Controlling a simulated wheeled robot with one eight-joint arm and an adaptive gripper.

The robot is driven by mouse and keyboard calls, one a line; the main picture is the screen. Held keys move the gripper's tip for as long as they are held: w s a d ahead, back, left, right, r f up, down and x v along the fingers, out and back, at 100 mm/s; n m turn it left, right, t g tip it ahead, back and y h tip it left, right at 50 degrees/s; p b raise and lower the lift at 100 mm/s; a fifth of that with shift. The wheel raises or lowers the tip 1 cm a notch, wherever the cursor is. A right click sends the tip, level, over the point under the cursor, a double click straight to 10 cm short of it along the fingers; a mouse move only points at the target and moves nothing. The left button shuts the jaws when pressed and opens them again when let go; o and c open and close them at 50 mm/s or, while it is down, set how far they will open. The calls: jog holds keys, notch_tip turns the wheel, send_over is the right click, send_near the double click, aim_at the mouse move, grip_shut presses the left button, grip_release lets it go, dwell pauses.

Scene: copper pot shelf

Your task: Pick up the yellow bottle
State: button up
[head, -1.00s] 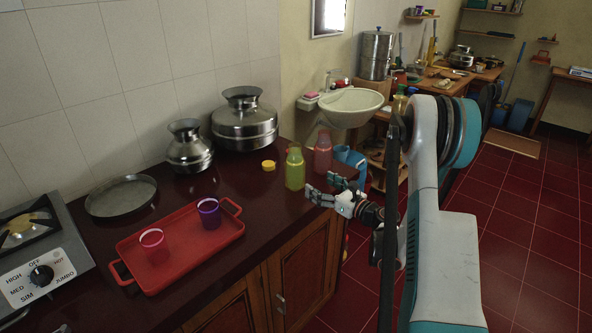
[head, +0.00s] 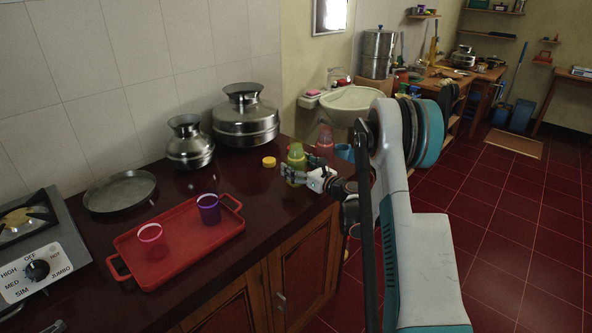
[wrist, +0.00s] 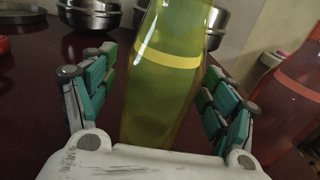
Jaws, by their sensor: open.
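The yellow bottle (head: 296,157) stands upright near the right end of the dark counter in the head view. In the wrist view the yellow bottle (wrist: 165,75) is large, translucent yellow-green with a yellow band, and sits between the two fingers. My gripper (head: 297,174) is at the bottle, its fingers on either side. In the wrist view my gripper (wrist: 160,92) is open, with a gap between the left finger and the bottle; the right finger is close to it. The bottle's top is cut off in the wrist view.
A red bottle (head: 325,143) stands just right of the yellow one and also shows in the wrist view (wrist: 288,100). A yellow lid (head: 269,162) lies to the left. A red tray (head: 180,250) with two cups, and metal pots (head: 246,122), stand further left.

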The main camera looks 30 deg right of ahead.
jog(key=shift+w, duration=0.2)
jog(key=c, duration=1.6)
jog(key=shift+r, duration=0.2)
notch_tip(320, 180, up, 20)
jog(key=p, duration=0.6)
jog(key=shift+p, duration=0.4)
